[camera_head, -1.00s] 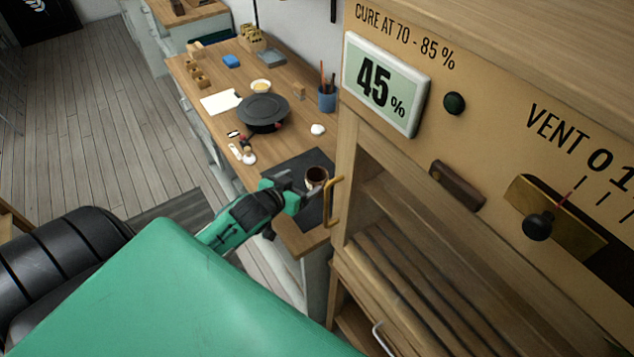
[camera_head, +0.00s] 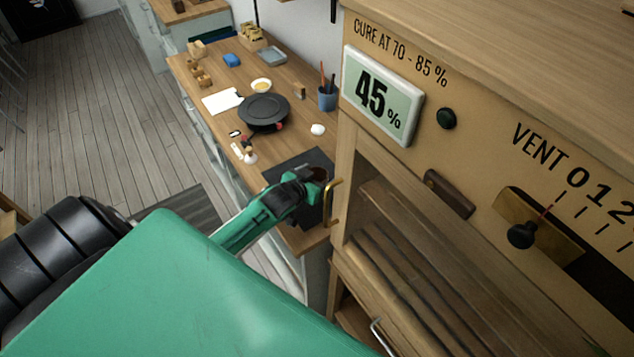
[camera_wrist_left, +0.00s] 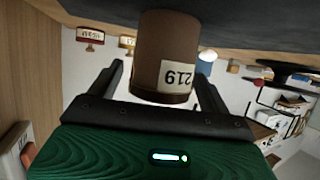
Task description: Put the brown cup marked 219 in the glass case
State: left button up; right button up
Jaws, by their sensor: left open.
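The brown cup (camera_wrist_left: 165,55) shows upside down in the left wrist view, with a white label reading 219. In the head view the cup (camera_head: 320,174) stands on a dark mat (camera_head: 287,170) at the near end of the workbench, partly hidden by my gripper. My left gripper (camera_head: 310,186) is at the cup. In the wrist view its open fingers (camera_wrist_left: 163,85) lie on either side of the cup, and I cannot tell whether they touch it. My right gripper is out of view. I cannot make out a glass case.
A wooden cabinet (camera_head: 348,145) with a brass handle (camera_head: 333,203) and a 45% display (camera_head: 383,97) stands close on the right. The bench (camera_head: 215,80) holds a black round plate (camera_head: 263,112), a blue pen cup (camera_head: 327,98) and small items. Floor (camera_head: 90,120) is open at left.

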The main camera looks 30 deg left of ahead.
pick_arm(q)
jog(key=shift+c, duration=0.2)
jog(key=c, duration=1.1)
jog(key=shift+c, duration=0.6)
jog(key=shift+r, duration=0.15)
